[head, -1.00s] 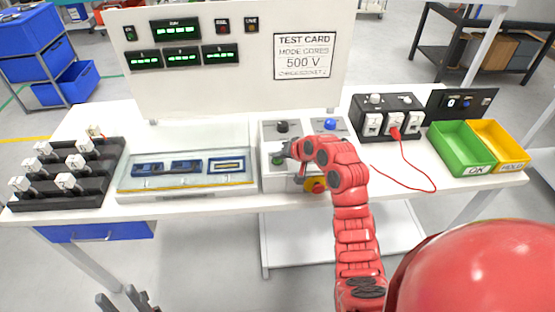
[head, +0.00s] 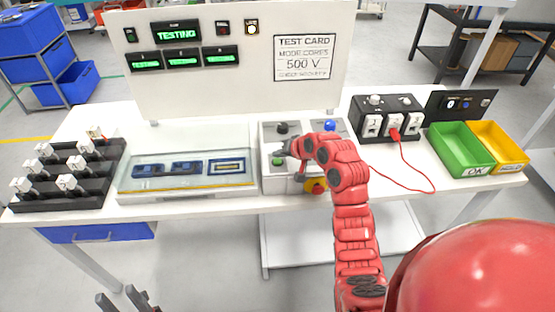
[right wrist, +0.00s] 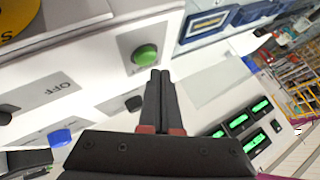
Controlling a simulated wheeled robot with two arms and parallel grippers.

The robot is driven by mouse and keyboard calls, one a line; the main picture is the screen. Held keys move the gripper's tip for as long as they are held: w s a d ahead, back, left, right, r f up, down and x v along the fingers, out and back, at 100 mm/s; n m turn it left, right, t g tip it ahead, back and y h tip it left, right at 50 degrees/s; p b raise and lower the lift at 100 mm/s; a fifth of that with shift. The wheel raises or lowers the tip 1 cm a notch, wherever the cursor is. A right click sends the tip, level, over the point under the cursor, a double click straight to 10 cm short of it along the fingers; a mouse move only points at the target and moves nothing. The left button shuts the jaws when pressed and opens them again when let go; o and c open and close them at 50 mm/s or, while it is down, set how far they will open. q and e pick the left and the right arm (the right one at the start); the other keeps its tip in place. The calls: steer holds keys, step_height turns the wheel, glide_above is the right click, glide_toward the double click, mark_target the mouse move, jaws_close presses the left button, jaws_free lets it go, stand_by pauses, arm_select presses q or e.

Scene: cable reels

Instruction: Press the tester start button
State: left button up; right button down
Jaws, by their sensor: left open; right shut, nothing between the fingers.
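The green start button (head: 277,161) sits on the grey tester box (head: 275,182) in the middle of the table. It also shows in the right wrist view (right wrist: 144,54), uncovered. My right gripper (head: 284,151) is shut and empty, just above and beside the green button. In the right wrist view its fingertips (right wrist: 160,74) point close to the button, apparently apart from it. The main display (head: 177,33) on the white panel reads TESTING. My left gripper (head: 128,300) is open and empty, low at the bottom left, away from the table.
A blue button (head: 329,124), black knob (head: 282,127) and red-yellow stop button (head: 316,186) are near my right arm. A glass-covered tray (head: 187,182) is left. A black socket box (head: 387,117) with a red cable and green and yellow bins (head: 460,149) are right.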

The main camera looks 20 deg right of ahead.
mark_target(279, 162)
steer(key=shift+r+p, duration=1.15)
steer(key=shift+r, duration=1.4)
steer(key=shift+w+f, duration=0.1)
